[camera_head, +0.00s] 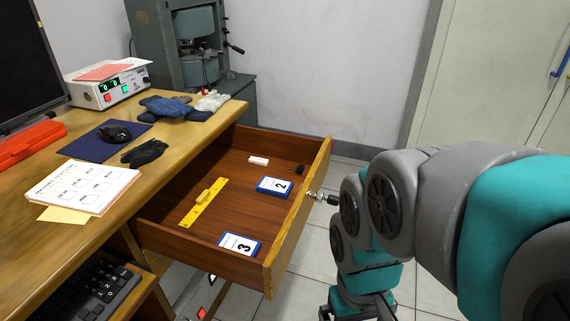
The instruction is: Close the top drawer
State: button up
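The top drawer (297,222) of the wooden desk stands pulled far out, its inside open to view. A small metal knob or lock (321,197) sticks out from the outer side of its front panel. My gripper (356,311) is low at the bottom edge of the picture, to the right of and outside the drawer front, apart from it. Its fingertips are cut off by the picture edge, so its opening cannot be read.
The drawer holds a yellow ruler-like strip (203,203), cards marked 2 (275,187) and 3 (239,244), and a white block (259,160). The desk (120,222) carries a notebook, mouse, gloves and an instrument box. Tiled floor (310,262) lies clear before the drawer.

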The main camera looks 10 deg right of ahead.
aim_at(279, 223)
jog(key=j, duration=1.3)
jog(key=u, duration=0.05)
